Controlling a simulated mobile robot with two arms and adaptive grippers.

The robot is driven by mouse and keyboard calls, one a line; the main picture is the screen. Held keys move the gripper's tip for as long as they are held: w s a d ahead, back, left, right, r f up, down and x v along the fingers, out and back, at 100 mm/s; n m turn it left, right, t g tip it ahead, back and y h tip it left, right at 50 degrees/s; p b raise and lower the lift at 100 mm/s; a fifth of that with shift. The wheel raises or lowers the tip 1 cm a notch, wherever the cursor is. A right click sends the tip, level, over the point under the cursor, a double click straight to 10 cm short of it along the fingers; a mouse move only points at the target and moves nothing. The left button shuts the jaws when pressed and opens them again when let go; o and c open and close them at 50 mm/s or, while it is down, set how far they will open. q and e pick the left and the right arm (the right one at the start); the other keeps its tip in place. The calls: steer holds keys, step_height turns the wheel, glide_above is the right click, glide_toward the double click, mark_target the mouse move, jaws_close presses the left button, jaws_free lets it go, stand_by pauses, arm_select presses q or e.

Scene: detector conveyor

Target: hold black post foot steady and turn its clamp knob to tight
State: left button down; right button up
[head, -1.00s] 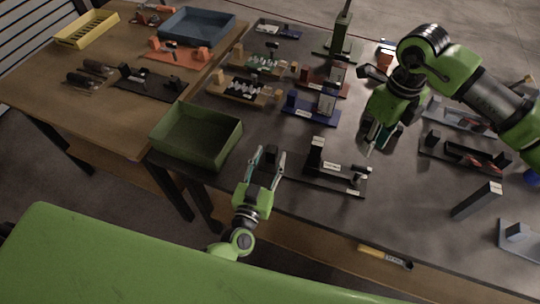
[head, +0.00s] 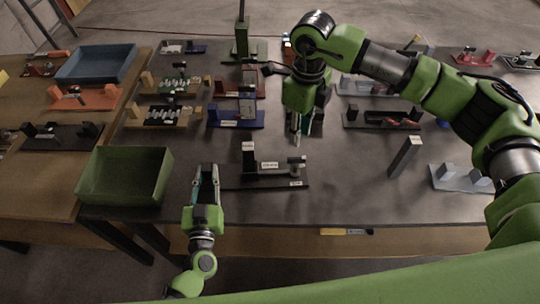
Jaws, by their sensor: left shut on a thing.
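The black post foot (head: 265,182) is a flat labelled black base near the front of the dark table. A tall black post (head: 249,160) stands at its left part, and a short upright clamp with a small knob (head: 297,163) stands at its right end. My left gripper (head: 206,170) is at the left end of the foot, its fingers around a dark block there that appears to belong to it. My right gripper (head: 301,138) points down just behind and above the clamp knob, apart from it; its finger gap is unclear.
A green bin (head: 125,176) stands left of my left gripper. Fixtures including a blue one (head: 235,117) and a black one (head: 380,120) stand behind. A grey post (head: 405,156) stands to the right. A yellow-handled tool (head: 345,232) lies at the front edge.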

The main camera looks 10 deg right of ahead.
mark_target(297, 158)
step_height(297, 158, down, 10)
steer(key=n, duration=0.8)
stand_by(0.4)
steer(key=shift+r, duration=0.1)
steer(key=shift+c, duration=0.3)
jaws_close()
